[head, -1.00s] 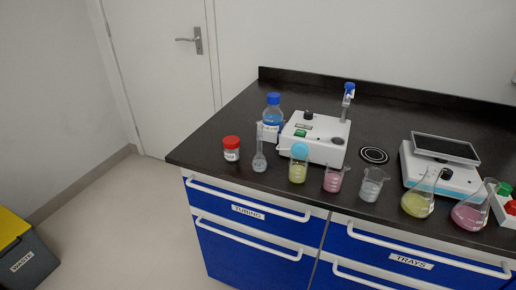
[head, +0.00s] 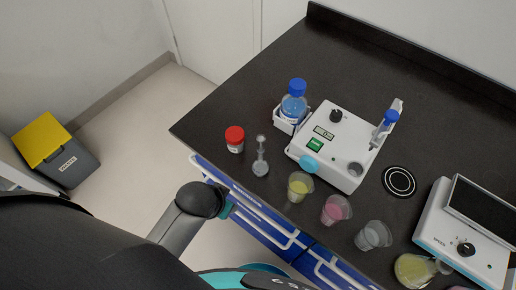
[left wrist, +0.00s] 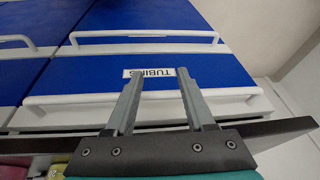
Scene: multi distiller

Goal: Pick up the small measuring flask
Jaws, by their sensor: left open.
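The small measuring flask (head: 260,158) is clear glass with a long narrow neck and a rounded base. It stands upright on the black bench near the front edge in the head view, between the red-capped jar and the yellow beaker. My left gripper (left wrist: 158,72) shows in the left wrist view, open and empty, with its fingers over the blue drawer front labelled TUBING. The flask is not in the left wrist view. In the head view my left arm is low in front of the bench, its gripper hidden. My right gripper is not in view.
A red-capped jar (head: 235,139) stands left of the flask and a blue-capped bottle (head: 294,106) behind it. A white device (head: 333,145) and beakers, one yellow (head: 299,187) and one pink (head: 335,210), are to the right. White drawer handles (left wrist: 140,98) stick out below the bench.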

